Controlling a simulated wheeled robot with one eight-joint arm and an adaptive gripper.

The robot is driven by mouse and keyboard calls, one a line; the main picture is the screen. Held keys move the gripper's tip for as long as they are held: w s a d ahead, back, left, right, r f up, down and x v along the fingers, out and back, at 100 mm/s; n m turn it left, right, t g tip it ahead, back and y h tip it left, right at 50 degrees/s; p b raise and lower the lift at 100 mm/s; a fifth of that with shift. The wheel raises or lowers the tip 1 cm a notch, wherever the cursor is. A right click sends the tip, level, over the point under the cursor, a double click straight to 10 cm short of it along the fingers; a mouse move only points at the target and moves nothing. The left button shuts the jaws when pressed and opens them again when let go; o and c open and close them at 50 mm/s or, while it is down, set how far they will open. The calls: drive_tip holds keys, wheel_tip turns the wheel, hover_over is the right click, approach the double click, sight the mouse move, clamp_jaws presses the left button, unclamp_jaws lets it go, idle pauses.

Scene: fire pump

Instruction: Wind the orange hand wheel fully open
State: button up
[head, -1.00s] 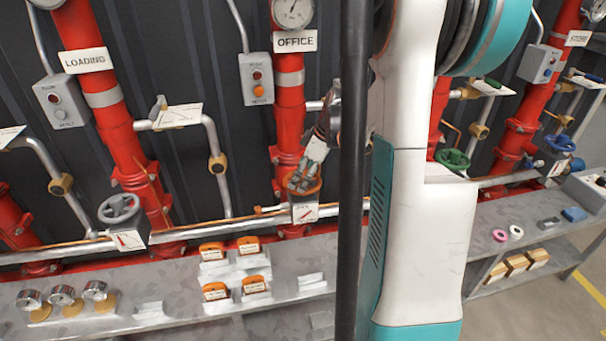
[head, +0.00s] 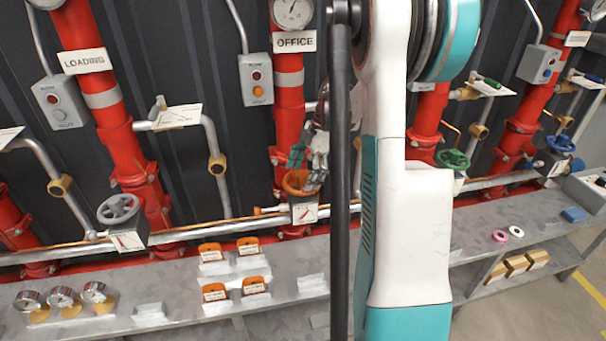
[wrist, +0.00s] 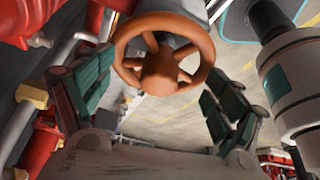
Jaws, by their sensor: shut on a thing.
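The orange hand wheel (head: 292,185) sits on the pipe under the OFFICE sign, above a white card with a red pointer. In the wrist view the wheel (wrist: 160,72) shows its round rim, spokes and hub between my fingers. My gripper (head: 307,170) is at the wheel from above, its green-padded fingers on opposite sides of the rim. In the wrist view my gripper (wrist: 158,80) is shut on the wheel, spread to its width. Exact pad contact is hard to see. My arm hides the area right of the wheel in the head view.
A grey hand wheel (head: 118,208) stands to the left, a green one (head: 453,159) and a blue one (head: 560,142) to the right. The grey shelf (head: 180,318) below holds orange tags (head: 214,291) and gauges (head: 62,297). A push-button box (head: 256,80) hangs above left.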

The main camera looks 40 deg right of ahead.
drive_tip(key=n+g, duration=0.1)
drive_tip(key=n, duration=0.2)
drive_tip(key=n+g, duration=0.1)
drive_tip(key=n, duration=0.2)
drive_tip(key=shift+f+g, duration=0.2)
drive_tip(key=shift+g, duration=0.1)
drive_tip(key=o, duration=1.2)
drive_tip(key=shift+w+d, duration=0.1)
drive_tip(key=shift+c, duration=0.2)
drive_tip(key=shift+r, duration=0.1)
